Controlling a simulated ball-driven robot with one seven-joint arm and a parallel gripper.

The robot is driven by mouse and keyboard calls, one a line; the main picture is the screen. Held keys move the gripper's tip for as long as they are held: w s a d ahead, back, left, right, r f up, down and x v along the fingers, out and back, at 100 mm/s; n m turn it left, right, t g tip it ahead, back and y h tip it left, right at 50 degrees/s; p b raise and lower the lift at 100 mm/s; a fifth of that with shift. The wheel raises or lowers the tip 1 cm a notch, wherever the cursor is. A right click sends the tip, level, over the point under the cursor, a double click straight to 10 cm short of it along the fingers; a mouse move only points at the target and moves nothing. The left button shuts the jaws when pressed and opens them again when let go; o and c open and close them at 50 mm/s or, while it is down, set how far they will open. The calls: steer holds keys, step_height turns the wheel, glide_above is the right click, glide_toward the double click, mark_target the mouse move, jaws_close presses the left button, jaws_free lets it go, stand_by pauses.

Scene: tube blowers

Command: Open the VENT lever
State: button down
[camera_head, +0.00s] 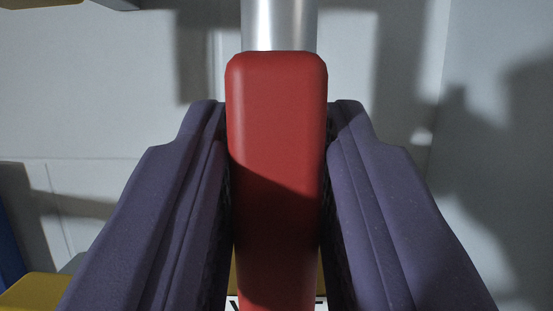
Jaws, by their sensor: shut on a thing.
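A red lever handle (277,120) with rounded corners runs up the middle of the view, from the bottom edge to near the top. A bare metal shaft (279,25) continues from its upper end. My gripper (277,170) has one purple finger on each side of the handle and is shut on it. The lower part of the handle is in shadow. A strip of a white label with dark marks shows at the bottom beside the handle, too cut off to read. The lever's pivot is out of view.
A pale grey panelled wall (100,90) lies behind, with shadows on it. A yellow part (35,292) and a blue edge (8,240) show at the lower left. Another yellowish piece (40,4) crosses the top left corner. The space right of my gripper looks clear.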

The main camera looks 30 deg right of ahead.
steer(key=shift+m, duration=0.3)
steer(key=c, duration=1)
jaws_free()
steer(key=shift+d, duration=0.1)
steer(key=shift+o, duration=0.2)
steer(key=v, duration=0.8)
